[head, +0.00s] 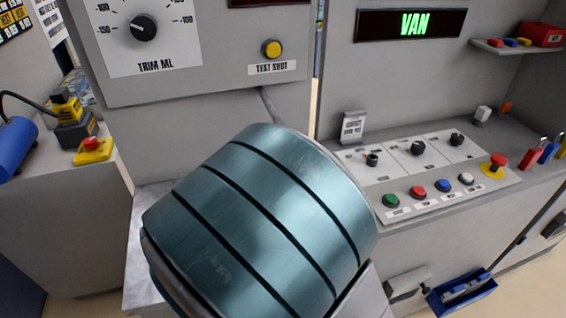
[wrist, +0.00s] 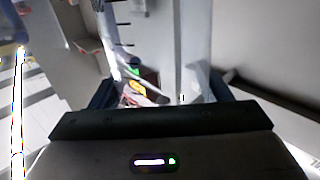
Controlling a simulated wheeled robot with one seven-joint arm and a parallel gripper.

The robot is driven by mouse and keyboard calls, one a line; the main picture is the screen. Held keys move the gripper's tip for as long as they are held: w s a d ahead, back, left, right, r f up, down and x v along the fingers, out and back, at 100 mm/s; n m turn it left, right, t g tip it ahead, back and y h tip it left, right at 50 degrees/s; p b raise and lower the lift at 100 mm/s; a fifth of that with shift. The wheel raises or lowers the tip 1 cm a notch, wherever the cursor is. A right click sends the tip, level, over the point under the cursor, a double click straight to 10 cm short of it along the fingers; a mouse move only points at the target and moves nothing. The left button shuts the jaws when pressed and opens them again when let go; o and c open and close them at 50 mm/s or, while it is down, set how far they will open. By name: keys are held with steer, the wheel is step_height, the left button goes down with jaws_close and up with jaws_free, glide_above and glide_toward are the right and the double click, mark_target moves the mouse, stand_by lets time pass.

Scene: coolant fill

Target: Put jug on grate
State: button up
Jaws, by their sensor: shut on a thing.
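My gripper (wrist: 162,92) shows in the wrist view, with a dark finger on each side and its dark bar across the bottom. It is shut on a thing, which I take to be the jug. Its outline is not clear among the pale, blurred shapes between the fingers. In the head view a large teal banded part, apparently my own arm, covers the middle and hides my gripper. I cannot make out the jug or the grate in the head view.
A grey cabinet has a trim dial (head: 143,27) and a yellow test shot button (head: 271,48). To the right is a sloped control panel (head: 425,172) under a green VAN display (head: 415,25). A yellow box with a red button (head: 93,149) stands on the left counter.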

steer(key=shift+x, duration=1)
steer(key=shift+f+b, duration=0.5)
steer(key=shift+f, duration=1.4)
steer(key=o, duration=1.4)
steer(key=shift+a+r, duration=0.1)
steer(key=shift+r, duration=0.1)
steer(key=v, duration=1.2)
steer(key=shift+f+p, duration=0.1)
steer(key=shift+p, duration=0.2)
